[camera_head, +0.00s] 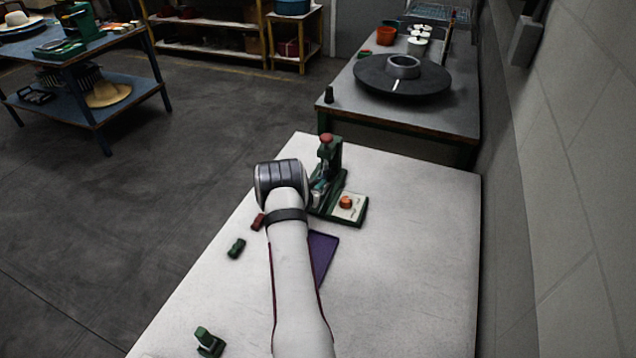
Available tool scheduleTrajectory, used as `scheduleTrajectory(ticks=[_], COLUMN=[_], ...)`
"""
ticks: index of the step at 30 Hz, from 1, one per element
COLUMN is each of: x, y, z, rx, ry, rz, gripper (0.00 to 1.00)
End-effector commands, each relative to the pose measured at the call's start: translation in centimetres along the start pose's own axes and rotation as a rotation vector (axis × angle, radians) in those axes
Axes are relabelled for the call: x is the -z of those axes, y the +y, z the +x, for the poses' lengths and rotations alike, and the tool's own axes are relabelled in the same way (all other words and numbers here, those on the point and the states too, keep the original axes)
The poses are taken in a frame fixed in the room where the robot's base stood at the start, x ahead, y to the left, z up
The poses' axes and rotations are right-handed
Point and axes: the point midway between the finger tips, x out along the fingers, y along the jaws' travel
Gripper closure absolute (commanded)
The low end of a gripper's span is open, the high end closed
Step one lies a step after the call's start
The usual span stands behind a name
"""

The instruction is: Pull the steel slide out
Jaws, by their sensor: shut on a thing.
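A small green press (331,158) with a red knob on top stands on the white table, just right of my wrist. Its green base carries a pale plate with an orange button (347,202). My gripper (316,190) is at the press's left side, mostly hidden behind my grey wrist. It is shut on a small part at the press's front, where the steel slide (321,184) shows only as a bit of bright metal. The fingertips and most of the slide are hidden, so how far the slide sticks out cannot be told.
A purple tray (322,250) lies partly under my arm. A red block (258,222), a green block (237,248) and another green piece (209,342) lie on the left of the white table (408,265). Its right side is clear, beside a grey wall (560,200).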

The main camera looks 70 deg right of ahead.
Motion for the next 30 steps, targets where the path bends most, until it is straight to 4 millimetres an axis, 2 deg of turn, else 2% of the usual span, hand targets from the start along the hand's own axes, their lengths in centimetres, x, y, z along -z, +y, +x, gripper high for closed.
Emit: scheduleTrajectory(ticks=[5, 12, 16, 20, 27, 28, 30], x=[-0.1, -2.1, -2.9, -3.1, -3.1, -3.1, -3.1], y=[0.0, -0.1, -0.1, 0.0, 0.0, 0.0, 0.0], z=[-0.4, -5.1, -7.0, -7.6, -7.6, -7.6, -7.6], rx=[-0.001, 0.001, 0.0, 0.0, 0.0, 0.0, 0.0], ry=[0.0, -0.001, 0.0, 0.002, 0.002, 0.002, 0.002], rz=[-0.001, -0.001, -0.001, -0.001, 0.0, 0.0, 0.0], gripper=[1.0, 1.0, 1.0, 1.0, 1.0, 0.79, 0.66])
